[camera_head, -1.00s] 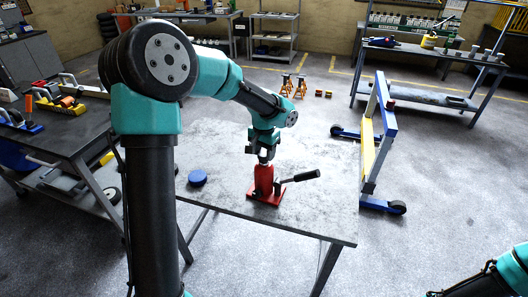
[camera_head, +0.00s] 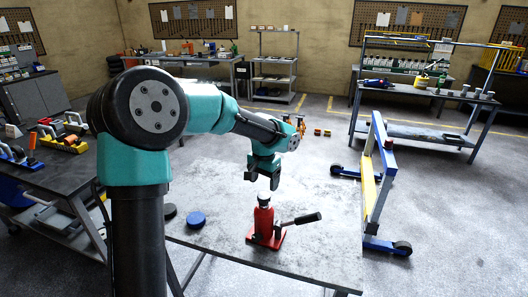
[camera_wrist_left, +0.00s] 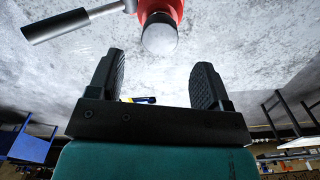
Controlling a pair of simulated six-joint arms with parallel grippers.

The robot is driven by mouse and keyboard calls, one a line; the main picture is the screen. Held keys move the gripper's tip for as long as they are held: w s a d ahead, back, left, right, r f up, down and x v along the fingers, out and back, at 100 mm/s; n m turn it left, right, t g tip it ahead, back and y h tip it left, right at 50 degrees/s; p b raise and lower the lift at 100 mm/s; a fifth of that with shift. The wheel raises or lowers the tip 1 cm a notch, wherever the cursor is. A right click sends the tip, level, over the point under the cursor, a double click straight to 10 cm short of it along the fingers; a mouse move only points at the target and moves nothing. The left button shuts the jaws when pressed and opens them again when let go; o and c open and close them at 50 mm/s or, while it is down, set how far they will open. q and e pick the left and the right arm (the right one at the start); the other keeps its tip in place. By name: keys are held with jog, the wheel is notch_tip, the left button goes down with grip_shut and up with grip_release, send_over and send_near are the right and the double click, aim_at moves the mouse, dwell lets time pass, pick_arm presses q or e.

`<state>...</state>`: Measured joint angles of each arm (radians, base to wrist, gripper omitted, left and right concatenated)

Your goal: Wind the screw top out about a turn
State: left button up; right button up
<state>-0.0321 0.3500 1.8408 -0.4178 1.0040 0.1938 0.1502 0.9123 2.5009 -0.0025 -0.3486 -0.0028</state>
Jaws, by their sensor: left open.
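A red bottle jack (camera_head: 264,222) stands upright on the grey metal table. Its pale screw top (camera_head: 264,198) sticks up from the body, and a black-gripped handle (camera_head: 301,219) points out to the right. My left gripper (camera_head: 262,184) is open and empty just above the screw top, apart from it. In the left wrist view the open fingers (camera_wrist_left: 160,70) show with nothing between them. The round end of the screw top (camera_wrist_left: 160,36) shows beyond the fingertips, with the red body (camera_wrist_left: 172,8) and handle (camera_wrist_left: 72,22) behind. My right gripper is out of view.
A blue disc (camera_head: 196,218) and a dark disc (camera_head: 168,212) lie on the table left of the jack. A blue and yellow wheeled frame (camera_head: 376,190) stands on the floor at the table's right. The table around the jack is mostly clear.

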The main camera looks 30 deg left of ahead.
aim_at(264, 195)
pick_arm(q)
notch_tip(264, 195, up, 12)
jog(key=shift+f, duration=0.2)
jog(key=shift+f, duration=0.1)
dwell(0.4)
